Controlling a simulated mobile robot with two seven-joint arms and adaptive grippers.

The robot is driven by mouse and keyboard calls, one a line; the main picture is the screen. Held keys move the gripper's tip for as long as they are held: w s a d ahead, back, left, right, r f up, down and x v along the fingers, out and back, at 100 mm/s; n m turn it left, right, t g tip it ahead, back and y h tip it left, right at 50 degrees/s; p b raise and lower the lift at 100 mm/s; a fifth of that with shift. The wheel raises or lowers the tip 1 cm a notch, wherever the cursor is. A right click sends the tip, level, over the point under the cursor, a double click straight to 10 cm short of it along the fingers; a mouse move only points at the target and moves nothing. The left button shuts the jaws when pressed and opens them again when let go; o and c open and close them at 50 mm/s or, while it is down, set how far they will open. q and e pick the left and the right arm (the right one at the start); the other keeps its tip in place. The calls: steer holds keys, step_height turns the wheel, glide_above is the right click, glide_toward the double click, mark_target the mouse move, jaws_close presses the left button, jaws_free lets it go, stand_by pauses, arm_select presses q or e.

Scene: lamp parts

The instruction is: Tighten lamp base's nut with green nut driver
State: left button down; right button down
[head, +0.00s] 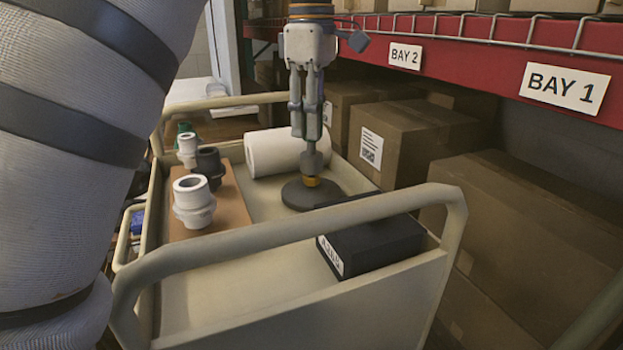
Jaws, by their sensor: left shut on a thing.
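My left gripper (311,155) points straight down over the cart, with its fingers closed together. A small orange-yellow piece (312,182) shows at the disc's centre just below the fingertips. I cannot tell whether it is the nut, and the fingertips hide what is between them. A small green thing (184,128) shows behind the fittings at the cart's left; I cannot tell whether it is the nut driver. My right gripper is not in view.
The cream cart (235,290) has a raised front rail (290,232). A brown board (232,212) carries white and dark pipe fittings (193,202). A white cylinder (275,151) lies behind the disc, and a black labelled box (372,245) stands in front. Cardboard boxes (395,140) line the right.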

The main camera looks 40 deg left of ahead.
mark_target(311, 179)
arm_select(q)
steer(key=shift+f, duration=1.15)
stand_by(0.8)
stand_by(0.3)
steer(key=m, duration=0.9)
steer(key=shift+m, duration=0.4)
steer(key=shift+f+m, duration=0.1)
steer(key=shift+m, duration=2.2)
steer(key=m, duration=0.3)
steer(key=shift+m, duration=1.7)
